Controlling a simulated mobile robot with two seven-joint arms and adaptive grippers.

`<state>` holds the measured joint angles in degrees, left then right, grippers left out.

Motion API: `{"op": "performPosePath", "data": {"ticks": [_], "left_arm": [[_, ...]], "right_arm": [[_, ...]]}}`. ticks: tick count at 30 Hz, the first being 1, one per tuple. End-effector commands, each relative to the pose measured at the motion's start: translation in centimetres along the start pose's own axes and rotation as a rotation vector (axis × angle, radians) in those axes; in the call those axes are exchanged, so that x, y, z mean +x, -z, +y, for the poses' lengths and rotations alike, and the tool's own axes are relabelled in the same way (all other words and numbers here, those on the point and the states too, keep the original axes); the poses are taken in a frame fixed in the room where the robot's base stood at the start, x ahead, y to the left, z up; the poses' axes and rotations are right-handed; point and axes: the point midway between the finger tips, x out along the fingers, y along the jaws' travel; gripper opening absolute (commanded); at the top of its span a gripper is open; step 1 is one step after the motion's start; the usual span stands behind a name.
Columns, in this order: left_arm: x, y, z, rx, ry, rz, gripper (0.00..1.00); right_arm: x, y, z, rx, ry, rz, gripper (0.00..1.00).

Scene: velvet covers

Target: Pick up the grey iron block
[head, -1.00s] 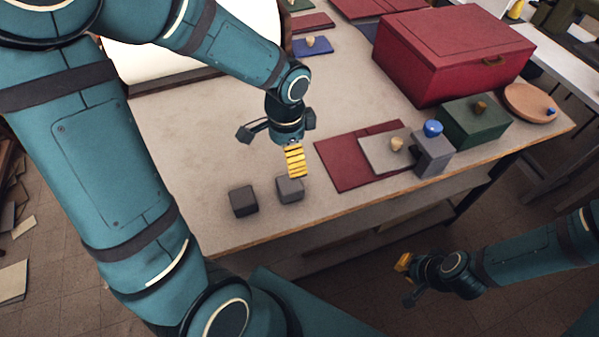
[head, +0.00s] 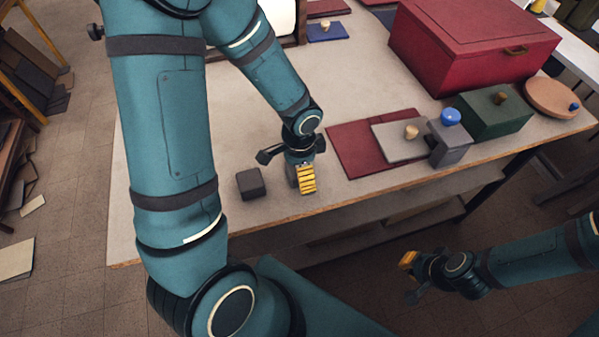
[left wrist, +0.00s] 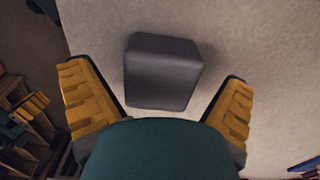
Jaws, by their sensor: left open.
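The darker one (head: 250,183) is in plain sight in the head view. In the left wrist view a grey block (left wrist: 163,72) lies between the two spread yellow fingers of the left gripper (left wrist: 158,88), with a gap on each side. The left gripper is open and empty. My right gripper (head: 408,272) hangs in front of the table at lower right; its jaw opening is unclear.
Right of the left gripper lie a dark red mat (head: 352,150), a grey knobbed slab (head: 392,143) and a grey block with a blue knob (head: 449,146). A green box (head: 492,117), a round lid (head: 552,98) and a big red box (head: 470,50) stand beyond. The table (head: 190,230) is bare at front left.

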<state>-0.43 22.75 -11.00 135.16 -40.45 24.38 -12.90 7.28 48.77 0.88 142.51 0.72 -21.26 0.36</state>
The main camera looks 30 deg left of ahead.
Motion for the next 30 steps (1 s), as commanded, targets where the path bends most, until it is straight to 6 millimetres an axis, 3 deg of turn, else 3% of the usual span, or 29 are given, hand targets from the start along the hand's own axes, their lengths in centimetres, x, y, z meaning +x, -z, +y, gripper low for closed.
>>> {"op": "performPosePath", "data": {"ticks": [3, 10, 15, 17, 30], "left_arm": [[0.85, -0.02, 0.01, 0.000, 0.000, -0.001, 1.00], [0.83, -0.02, -0.01, -0.001, 0.000, 0.000, 1.00], [0.82, -0.02, -0.01, -0.001, 0.000, 0.000, 0.40], [0.81, -0.02, -0.02, -0.001, 0.000, 0.000, 0.21], [0.12, 0.06, -0.08, -0.001, 0.003, 0.003, 0.21]], "right_arm": [[0.23, -0.13, 0.09, -0.001, 0.000, -0.003, 0.00], [0.17, -0.13, 0.06, -0.001, 0.000, -0.003, 0.00], [0.18, -0.12, 0.07, -0.001, 0.000, -0.002, 0.00], [0.18, -0.12, 0.07, -0.001, 0.000, -0.002, 0.00], [-0.02, -0.04, -0.01, 0.000, 0.000, -0.001, 0.00]]}}
